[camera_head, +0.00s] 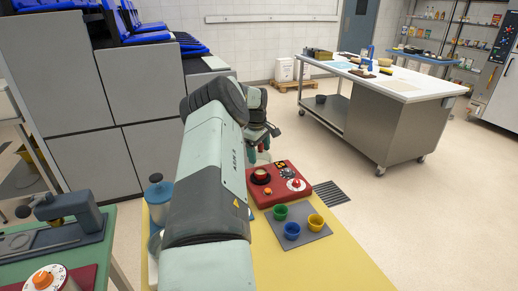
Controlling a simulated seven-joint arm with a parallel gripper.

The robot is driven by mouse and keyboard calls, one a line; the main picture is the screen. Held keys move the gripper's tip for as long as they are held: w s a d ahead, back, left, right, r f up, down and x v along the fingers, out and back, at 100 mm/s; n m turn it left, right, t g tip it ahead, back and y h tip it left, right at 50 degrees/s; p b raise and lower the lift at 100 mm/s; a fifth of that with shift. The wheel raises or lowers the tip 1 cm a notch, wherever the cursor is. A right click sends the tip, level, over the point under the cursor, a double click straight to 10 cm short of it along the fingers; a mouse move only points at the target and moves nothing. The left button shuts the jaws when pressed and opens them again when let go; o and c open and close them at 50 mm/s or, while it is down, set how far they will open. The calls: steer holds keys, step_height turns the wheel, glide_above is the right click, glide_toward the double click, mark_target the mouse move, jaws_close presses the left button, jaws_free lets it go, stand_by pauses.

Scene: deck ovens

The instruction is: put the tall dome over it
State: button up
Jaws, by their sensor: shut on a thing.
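My gripper (263,148) is beyond my forearm, over the far end of the yellow table (345,268). It is shut on a pale, see-through thing (260,158) that seems to be the tall dome. My arm hides much of it, so its full shape and height cannot be told. Just below and in front is a red unit (284,205) with a dark round piece holding something reddish (261,175). Whether the dome touches anything cannot be told. No other dome shows clearly.
The red unit also bears a white dial with a red knob (296,184) and an orange button (268,191). Green (280,212), blue (292,230) and yellow (316,222) cups stand on a grey mat (311,237). The table's front right is clear.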

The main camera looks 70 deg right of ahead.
mark_target(259, 161)
steer(key=shift+f, duration=2.25)
steer(key=shift+f, duration=0.15)
stand_by(0.4)
steer(key=o, duration=1)
steer(key=shift+o, duration=0.2)
steer(key=shift+r, duration=3.5)
jaws_close()
